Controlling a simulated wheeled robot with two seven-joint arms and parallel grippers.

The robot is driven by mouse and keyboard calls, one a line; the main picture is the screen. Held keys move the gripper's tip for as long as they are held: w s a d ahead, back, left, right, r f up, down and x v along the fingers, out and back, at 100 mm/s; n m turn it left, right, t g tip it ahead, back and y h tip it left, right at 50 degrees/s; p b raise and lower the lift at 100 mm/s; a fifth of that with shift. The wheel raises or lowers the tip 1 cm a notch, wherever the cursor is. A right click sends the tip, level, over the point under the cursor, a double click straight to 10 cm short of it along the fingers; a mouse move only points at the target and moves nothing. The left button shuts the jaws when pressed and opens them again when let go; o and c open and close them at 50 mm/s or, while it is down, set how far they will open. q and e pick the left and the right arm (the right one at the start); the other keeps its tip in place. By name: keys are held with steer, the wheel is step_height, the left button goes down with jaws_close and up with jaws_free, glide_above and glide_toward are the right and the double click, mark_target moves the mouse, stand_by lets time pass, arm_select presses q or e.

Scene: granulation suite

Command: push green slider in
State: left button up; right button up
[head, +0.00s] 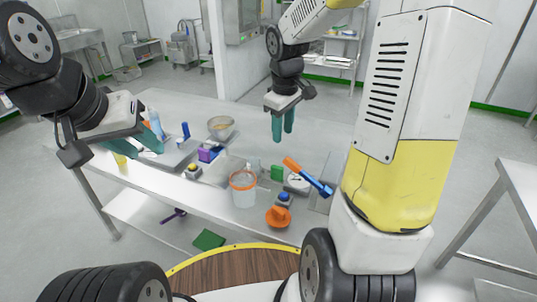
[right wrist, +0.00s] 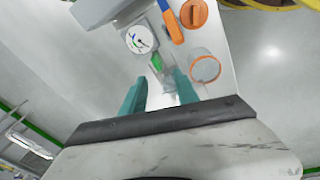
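The green slider (head: 277,173) is a small green block on the table, left of the round gauge. It also shows in the right wrist view (right wrist: 157,62), beyond the gap between my right fingers and apart from them. How far it stands out is too small to tell. My right gripper (head: 283,128) has teal fingers pointing down, above and behind the slider in the head view. In the right wrist view its fingers (right wrist: 160,92) are spread with nothing between them. My left gripper (head: 140,145) is over the table's left end; its finger gap is not clear.
Near the slider are a white gauge (head: 298,183), an orange-and-blue handle (head: 307,177), an orange knob (head: 278,216) and an orange-rimmed clear beaker (head: 243,188). A bowl (head: 221,127) and a purple block (head: 207,154) stand further left.

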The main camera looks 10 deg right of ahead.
mark_target(277, 167)
steer(key=w+f+n, duration=0.1)
steer(key=w+f, duration=0.1)
steer(key=f, duration=0.1)
steer(key=w+f+n+g, duration=0.1)
steer(key=w+f, duration=0.1)
steer(key=f, duration=0.2)
steer(key=w+f+n, duration=0.1)
steer(key=w+f, duration=0.1)
steer(key=f, duration=0.1)
steer(key=shift+d+f+g, duration=0.1)
steer(key=shift+f+g, duration=0.3)
step_height(277, 167, down, 8)
steer(key=shift+r, duration=0.1)
jaws_close()
stand_by(0.7)
